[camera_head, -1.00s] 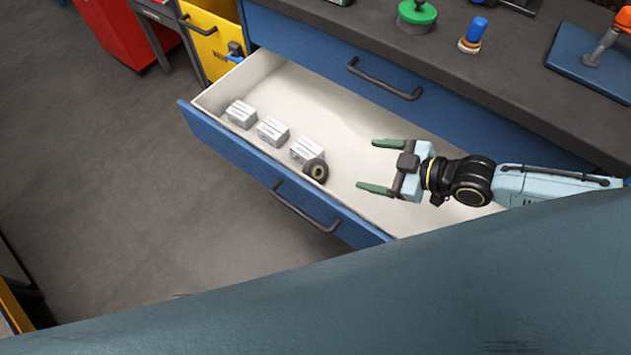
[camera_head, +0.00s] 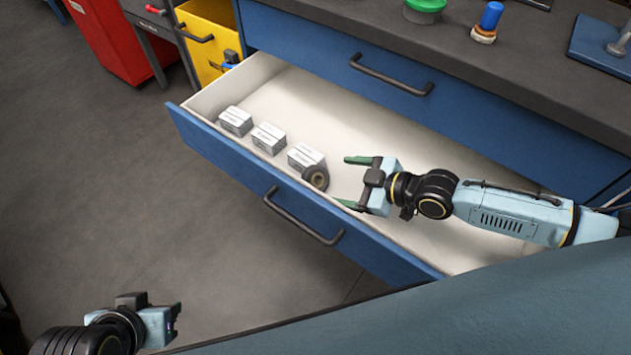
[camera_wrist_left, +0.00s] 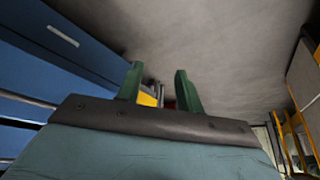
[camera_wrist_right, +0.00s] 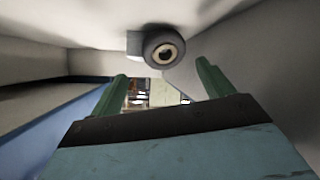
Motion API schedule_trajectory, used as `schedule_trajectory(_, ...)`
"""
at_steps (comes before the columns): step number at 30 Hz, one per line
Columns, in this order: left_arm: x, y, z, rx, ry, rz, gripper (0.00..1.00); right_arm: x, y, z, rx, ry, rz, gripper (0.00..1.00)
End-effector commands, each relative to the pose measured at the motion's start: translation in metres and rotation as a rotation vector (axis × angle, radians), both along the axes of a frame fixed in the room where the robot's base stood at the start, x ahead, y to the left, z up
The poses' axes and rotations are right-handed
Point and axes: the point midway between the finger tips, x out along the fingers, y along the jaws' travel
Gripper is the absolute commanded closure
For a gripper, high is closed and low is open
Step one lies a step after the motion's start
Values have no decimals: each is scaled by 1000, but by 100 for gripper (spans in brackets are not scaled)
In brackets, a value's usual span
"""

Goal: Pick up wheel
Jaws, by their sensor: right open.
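A small dark wheel (camera_head: 315,177) with a tan hub stands in the open drawer, against the front of the rightmost white box. It also shows in the right wrist view (camera_wrist_right: 164,50), ahead of and between the fingers. My right gripper (camera_head: 345,181) is open and empty, just right of the wheel, its fingers pointing at it with a gap left between. My left gripper (camera_head: 179,310) is low at the left, outside the drawer over the floor. In the left wrist view its two green fingers (camera_wrist_left: 158,82) stand apart with nothing between them.
The drawer (camera_head: 290,205) is pulled out of a blue cabinet. Three white boxes stand in a row, including the leftmost (camera_head: 235,121). The drawer's front wall runs close below the right gripper. The worktop (camera_head: 420,45) holds a green-topped object (camera_head: 425,8) and a blue-handled one (camera_head: 488,18).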

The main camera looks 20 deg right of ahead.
Motion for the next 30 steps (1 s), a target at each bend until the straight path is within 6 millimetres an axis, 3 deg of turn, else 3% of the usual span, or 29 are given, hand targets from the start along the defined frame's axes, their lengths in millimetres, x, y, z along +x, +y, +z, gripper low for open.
schedule_trajectory(11,29,-12,12,-40,-168,-17,64,11,13,-8,2,-2,1,20)
schedule_trajectory(21,75,-34,47,-120,-495,-47,64,29,34,-20,2,-1,1,20)
schedule_trajectory(30,90,-42,68,-156,-637,-58,64,37,41,-25,0,2,0,20)
